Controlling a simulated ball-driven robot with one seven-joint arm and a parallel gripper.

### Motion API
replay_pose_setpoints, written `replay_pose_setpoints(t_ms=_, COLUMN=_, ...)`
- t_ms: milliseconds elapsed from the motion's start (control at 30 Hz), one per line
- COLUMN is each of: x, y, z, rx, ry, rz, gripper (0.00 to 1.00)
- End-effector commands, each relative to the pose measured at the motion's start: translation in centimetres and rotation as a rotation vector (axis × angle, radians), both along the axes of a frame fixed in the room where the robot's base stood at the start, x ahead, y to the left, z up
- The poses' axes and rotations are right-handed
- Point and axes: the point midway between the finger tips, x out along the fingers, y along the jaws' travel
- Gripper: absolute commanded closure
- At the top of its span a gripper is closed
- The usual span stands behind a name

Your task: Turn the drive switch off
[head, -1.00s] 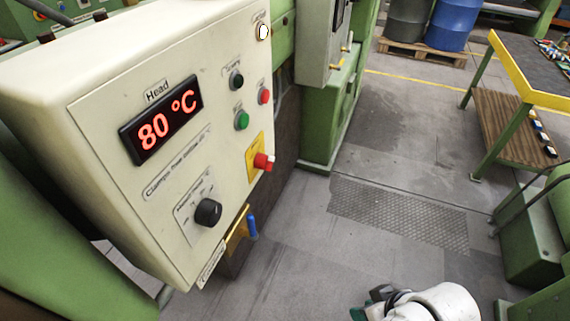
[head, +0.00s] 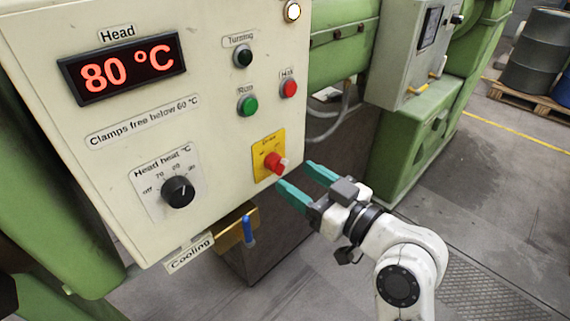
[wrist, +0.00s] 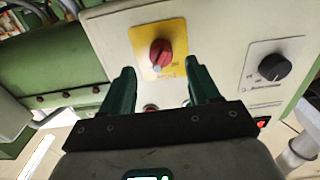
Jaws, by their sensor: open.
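The drive switch (head: 274,162) is a red rotary knob on a yellow plate at the lower right of the cream control panel. In the wrist view the red knob (wrist: 160,53) shows just beyond the fingertips, roughly midway between them. My gripper (head: 302,179) has two green fingers, spread open and empty. In the head view it is just right of and slightly below the switch, pointing at the panel. The fingers look apart from the knob; the exact gap is hard to tell.
A black head heat knob (head: 178,191) sits left of the switch. Green (head: 248,105) and red (head: 288,88) push buttons are above it. A blue cooling valve handle (head: 249,231) hangs below the panel. The display (head: 122,68) reads 80 °C. Open floor lies to the right.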

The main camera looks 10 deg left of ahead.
Motion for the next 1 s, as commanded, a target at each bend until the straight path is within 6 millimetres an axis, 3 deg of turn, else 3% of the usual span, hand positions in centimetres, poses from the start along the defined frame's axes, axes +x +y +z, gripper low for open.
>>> replay_pose_setpoints(t_ms=300, x=2.8, y=3.5, z=0.1, rx=0.000, ry=0.001, rz=0.000, gripper=0.39)
replay_pose_setpoints(t_ms=700, x=3.2, y=4.2, z=-0.1, rx=0.000, ry=0.001, rz=-0.001, gripper=0.39)
replay_pose_setpoints(t_ms=1000, x=3.2, y=4.1, z=-0.1, rx=0.000, ry=0.001, rz=-0.001, gripper=0.66)
